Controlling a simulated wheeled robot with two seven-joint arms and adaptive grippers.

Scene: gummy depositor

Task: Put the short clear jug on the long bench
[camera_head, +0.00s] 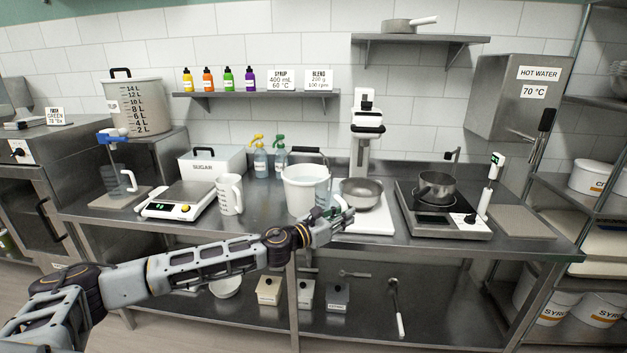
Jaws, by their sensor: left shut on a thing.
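My left arm reaches in from the left, and my left gripper (338,217) is at the front middle of the long bench (420,245). It is shut on what looks like the short clear jug (322,196), a small bluish see-through vessel just right of the white bucket (300,190). The gripper hides part of the jug, so I cannot tell whether its base touches the bench. A taller clear jug (115,182) stands at the left under a blue-topped device. My right gripper is not in view.
On the bench are a scale (180,201), a whitish measuring jug (230,195), a mixer with a steel bowl (361,193), and a hot plate with a saucepan (436,188). A board (520,226) lies at right.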

